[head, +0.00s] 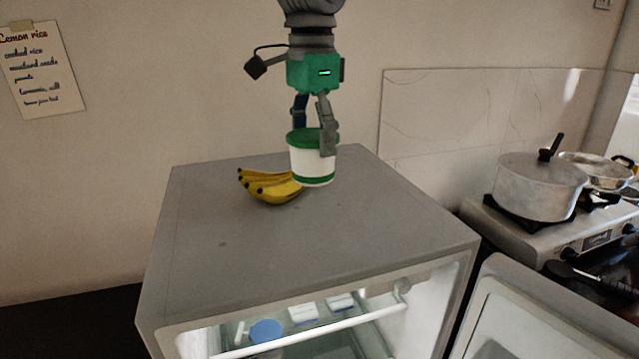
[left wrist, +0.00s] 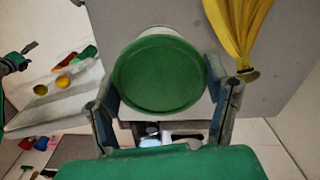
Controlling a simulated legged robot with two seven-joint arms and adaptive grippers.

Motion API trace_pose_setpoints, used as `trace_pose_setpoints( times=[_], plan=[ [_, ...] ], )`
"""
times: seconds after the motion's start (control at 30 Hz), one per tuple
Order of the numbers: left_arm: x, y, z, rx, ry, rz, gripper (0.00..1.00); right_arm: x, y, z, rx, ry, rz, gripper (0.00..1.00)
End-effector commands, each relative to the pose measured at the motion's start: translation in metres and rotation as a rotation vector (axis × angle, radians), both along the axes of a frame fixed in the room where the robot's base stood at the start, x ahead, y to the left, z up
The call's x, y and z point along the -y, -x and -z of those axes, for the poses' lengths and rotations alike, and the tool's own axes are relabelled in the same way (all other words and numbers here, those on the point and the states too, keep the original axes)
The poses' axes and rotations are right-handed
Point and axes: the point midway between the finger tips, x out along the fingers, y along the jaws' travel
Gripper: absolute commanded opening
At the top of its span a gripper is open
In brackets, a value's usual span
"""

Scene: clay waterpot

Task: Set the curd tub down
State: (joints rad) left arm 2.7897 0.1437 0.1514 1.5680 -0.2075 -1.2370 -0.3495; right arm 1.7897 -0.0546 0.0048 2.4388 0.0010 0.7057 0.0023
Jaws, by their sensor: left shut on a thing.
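The curd tub (head: 311,160) is white with a green lid and a green band near its base. It is upright at the back of the fridge top (head: 330,240), just right of the bananas (head: 270,188). My left gripper (head: 314,140) points down and is shut on the tub, one finger on each side. In the left wrist view the tub's round green lid (left wrist: 160,72) lies between the fingers (left wrist: 163,85). I cannot tell whether its base touches the fridge top. A dark and green shape at that view's left edge may be my right gripper (left wrist: 14,62).
The front and left of the fridge top are clear. The fridge stands open, with a blue-lidded container (head: 265,331) inside and its door (head: 545,320) swung out at right. A stove (head: 540,235) with a lidded pot (head: 538,188) is further right. A wall is behind.

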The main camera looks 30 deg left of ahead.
Motion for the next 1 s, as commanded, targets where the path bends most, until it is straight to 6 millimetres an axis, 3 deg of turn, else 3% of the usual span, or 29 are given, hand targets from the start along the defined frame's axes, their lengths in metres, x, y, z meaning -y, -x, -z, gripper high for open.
trace_pose_setpoints(
  times=[0.07,0.3,0.63,1.0],
  plan=[
    [-0.001,0.001,0.005,-0.001,0.000,0.000,0.21,0.000,0.002,-0.001,-0.004,0.000,0.000,0.90],
    [-0.004,-0.005,0.052,-0.008,0.004,-0.002,0.21,0.000,0.002,-0.006,-0.005,0.000,0.000,0.90],
    [-0.003,-0.005,0.092,-0.008,0.002,0.000,0.21,0.000,0.001,-0.010,-0.003,0.000,0.000,0.90],
    [-0.001,-0.006,0.102,-0.004,0.000,-0.001,0.21,0.000,0.001,-0.011,-0.003,0.000,0.000,0.90]
  ],
)
